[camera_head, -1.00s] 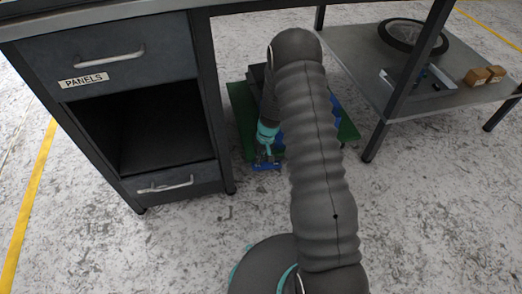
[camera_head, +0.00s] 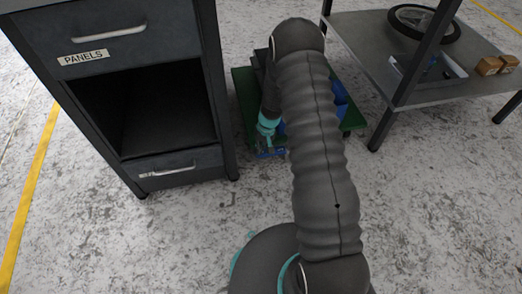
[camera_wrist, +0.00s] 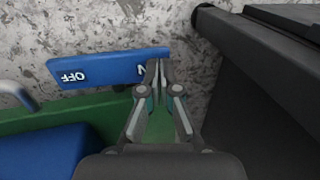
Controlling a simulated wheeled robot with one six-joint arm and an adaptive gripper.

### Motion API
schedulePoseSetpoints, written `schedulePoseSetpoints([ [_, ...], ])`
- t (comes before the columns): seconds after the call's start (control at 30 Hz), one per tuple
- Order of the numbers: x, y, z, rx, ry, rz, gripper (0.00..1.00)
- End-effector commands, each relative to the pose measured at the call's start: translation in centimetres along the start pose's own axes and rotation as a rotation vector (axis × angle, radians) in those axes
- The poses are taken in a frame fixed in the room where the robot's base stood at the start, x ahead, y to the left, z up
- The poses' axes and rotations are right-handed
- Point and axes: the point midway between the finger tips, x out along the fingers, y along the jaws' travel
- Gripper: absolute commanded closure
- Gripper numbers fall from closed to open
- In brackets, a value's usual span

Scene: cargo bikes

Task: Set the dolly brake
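The green dolly (camera_head: 243,95) stands on the floor between the cabinet and the shelf, partly hidden by my arm. Its blue brake pedal (camera_head: 272,153) sticks out at the near edge. In the wrist view the pedal (camera_wrist: 105,69) is a flat blue bar; "OFF" is readable on its left part and part of a letter shows beside my fingertips. My gripper (camera_wrist: 157,70) looks shut and empty, its fingertips over the right end of the pedal. I cannot tell whether they touch it. In the head view my gripper (camera_head: 269,143) is small beside the pedal.
A dark cabinet (camera_head: 183,165) labelled "PANELS" stands close to the left of the dolly. A metal shelf (camera_head: 420,92) with a wheel (camera_head: 425,22) and small boxes (camera_head: 490,65) stands at the right. Blue bins (camera_wrist: 40,152) sit on the dolly. The floor in front is clear.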

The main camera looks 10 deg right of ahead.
Motion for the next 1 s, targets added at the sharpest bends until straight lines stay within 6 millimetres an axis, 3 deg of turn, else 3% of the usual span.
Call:
schedulePoseSetpoints([
  [0.1,1.6,-0.3,0.1,-0.002,-0.001,-0.001,1.00],
  [0.17,0.8,-0.4,0.1,0.000,-0.002,-0.001,1.00],
  [1.0,-0.8,-0.7,0.0,0.001,-0.001,0.000,1.00],
])
